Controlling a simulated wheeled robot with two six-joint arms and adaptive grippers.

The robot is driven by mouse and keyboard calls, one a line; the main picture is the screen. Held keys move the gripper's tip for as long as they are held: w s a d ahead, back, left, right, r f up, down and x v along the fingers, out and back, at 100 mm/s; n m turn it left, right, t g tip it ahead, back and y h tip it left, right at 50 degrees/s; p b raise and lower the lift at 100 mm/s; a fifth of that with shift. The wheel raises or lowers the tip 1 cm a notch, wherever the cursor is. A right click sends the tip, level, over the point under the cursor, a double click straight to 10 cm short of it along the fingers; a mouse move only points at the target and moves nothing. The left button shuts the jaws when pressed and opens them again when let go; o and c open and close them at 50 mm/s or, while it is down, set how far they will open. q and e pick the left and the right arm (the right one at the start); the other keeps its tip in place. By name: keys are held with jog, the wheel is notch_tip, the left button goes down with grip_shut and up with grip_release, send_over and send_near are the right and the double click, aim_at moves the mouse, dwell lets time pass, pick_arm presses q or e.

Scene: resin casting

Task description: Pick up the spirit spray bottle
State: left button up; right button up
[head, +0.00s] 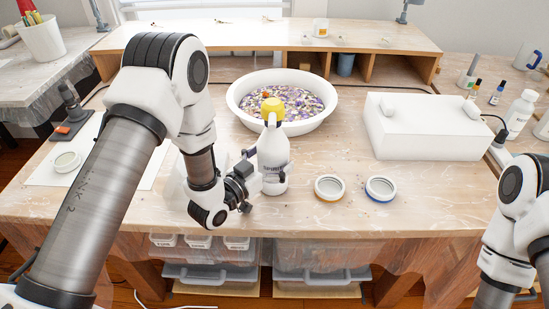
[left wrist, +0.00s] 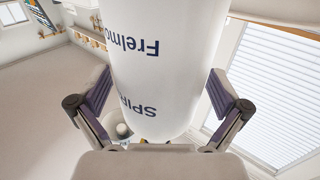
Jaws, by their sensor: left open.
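The spirit spray bottle (head: 273,160) is white with dark lettering and a yellow top. It stands upright on the workbench, in front of the wide white bowl. My left gripper (head: 264,179) is at the bottle's lower body, coming in from the left. In the left wrist view the bottle (left wrist: 165,60) fills the space between the two fingers (left wrist: 162,100). The fingers are open on either side of it, with narrow gaps. Part of the bottle's left side is hidden by the gripper in the head view. My right arm shows at the right edge, but its gripper is out of view.
The white bowl (head: 233,97) of colourful bits stands behind the bottle. Two round lidded pots, one with a yellow rim (head: 329,187) and one blue (head: 380,189), sit to its right. A white block (head: 425,132) stands further right. The bench's front edge (head: 330,233) is near.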

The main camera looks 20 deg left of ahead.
pick_arm(q)
jog(key=shift+w+d, duration=0.1)
jog(key=shift+w, duration=0.15)
jog(key=shift+r, duration=0.1)
jog(key=c, duration=1.3)
jog(key=shift+c, duration=0.2)
jog(key=shift+r, duration=0.1)
